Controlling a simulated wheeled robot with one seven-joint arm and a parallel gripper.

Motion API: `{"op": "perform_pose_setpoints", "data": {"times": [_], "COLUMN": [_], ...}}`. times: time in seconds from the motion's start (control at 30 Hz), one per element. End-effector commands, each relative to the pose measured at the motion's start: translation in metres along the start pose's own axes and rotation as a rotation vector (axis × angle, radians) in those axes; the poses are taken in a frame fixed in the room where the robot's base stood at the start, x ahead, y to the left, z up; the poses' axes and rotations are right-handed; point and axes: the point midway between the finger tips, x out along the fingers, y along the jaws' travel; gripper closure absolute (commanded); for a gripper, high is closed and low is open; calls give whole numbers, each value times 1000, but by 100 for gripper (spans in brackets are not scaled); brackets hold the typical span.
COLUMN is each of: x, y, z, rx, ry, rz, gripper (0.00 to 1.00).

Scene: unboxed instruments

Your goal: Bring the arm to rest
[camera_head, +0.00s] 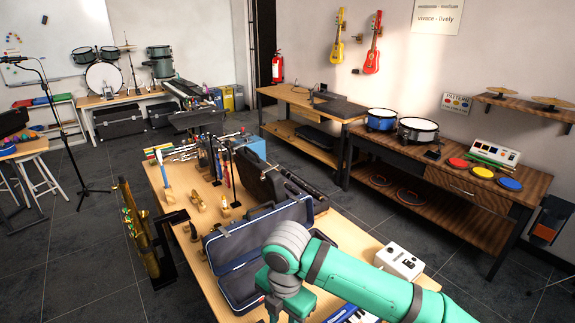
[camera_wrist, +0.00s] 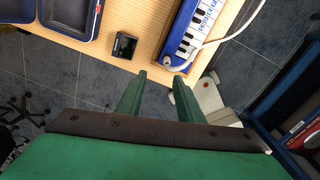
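My green arm reaches in from the lower right in the head view. My gripper (camera_wrist: 159,82) shows in the wrist view with its two green fingers apart and nothing between them. It is above the front edge of the wooden table (camera_wrist: 150,22). A blue melodica (camera_wrist: 188,42) with a white tube lies just beyond the fingertips, and a small black box (camera_wrist: 124,45) lies to its left. The melodica also shows in the head view (camera_head: 350,315), partly hidden by my arm. In the head view the fingers are hidden.
An open blue instrument case (camera_head: 240,262) stands beside my arm. A white box (camera_head: 399,261) sits to the right. Brass and woodwind instruments crowd the table's far part. A brass saxophone (camera_head: 140,235) stands at its left. Open floor (camera_head: 70,265) lies left, and a drum bench (camera_head: 450,175) stands right.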

Motion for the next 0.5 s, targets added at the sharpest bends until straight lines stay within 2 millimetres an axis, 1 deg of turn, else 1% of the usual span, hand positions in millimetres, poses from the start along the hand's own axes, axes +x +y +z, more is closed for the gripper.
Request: {"op": "perform_pose_setpoints", "data": {"times": [0.07, 0.23, 0.3, 0.4, 0.5], "x": [4, 3, -1, -10, -22], "y": [20, 82, 108, 140, 168], "z": [-13, -51, -67, -88, -107], "rx": [5, 51, 81, 130, 186], "ry": [26, 116, 162, 232, 309], "rz": [66, 284, 377, 505, 626], "gripper": [66, 66, 66, 66, 66]}}
